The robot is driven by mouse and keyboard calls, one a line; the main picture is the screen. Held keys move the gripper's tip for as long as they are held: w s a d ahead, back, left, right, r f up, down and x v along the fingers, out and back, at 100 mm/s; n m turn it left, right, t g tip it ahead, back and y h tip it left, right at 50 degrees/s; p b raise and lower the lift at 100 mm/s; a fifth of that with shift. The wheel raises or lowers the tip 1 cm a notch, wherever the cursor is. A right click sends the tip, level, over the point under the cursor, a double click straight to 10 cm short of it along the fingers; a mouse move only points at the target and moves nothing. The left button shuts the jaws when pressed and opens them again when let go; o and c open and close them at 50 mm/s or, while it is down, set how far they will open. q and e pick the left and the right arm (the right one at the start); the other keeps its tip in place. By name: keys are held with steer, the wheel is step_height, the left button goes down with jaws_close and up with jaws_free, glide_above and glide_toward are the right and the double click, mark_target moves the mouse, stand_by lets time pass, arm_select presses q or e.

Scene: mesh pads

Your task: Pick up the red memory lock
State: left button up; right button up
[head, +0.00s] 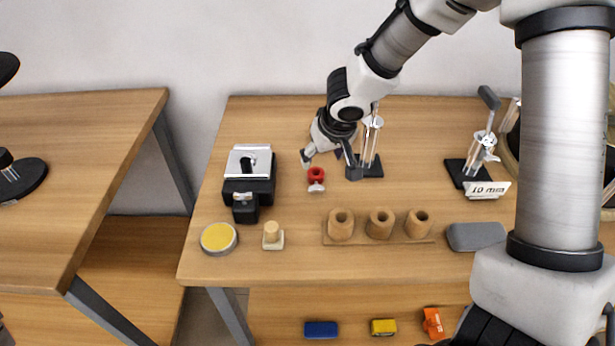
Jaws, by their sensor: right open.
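A small red ring-shaped piece (316,174) with a pale part at its front stands on the wooden table, left of centre; I take it for the red memory lock. My right gripper (330,166) is just above and behind it, fingers spread apart and pointing down. One finger is close to the red piece's upper left; the other is to its right. Nothing shows between the fingers. Whether a finger touches the piece I cannot tell. My left gripper is not in view.
A clear-tube stand (370,165) is right beside the gripper. A black device with a silver top (249,170) stands left. In front are a wooden rack (380,240) with three holed cylinders, a yellow-topped disc (218,238) and a grey pad (476,236).

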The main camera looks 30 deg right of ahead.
mark_target(317, 171)
steer(key=b+x, duration=0.1)
steer(key=x, duration=0.5)
steer(key=shift+a+f, duration=0.1)
steer(key=shift+f, duration=0.3)
steer(key=shift+w+f, duration=0.3)
steer(key=shift+s+r, duration=0.1)
steer(key=shift+s, duration=0.05)
steer(key=c, duration=1.3)
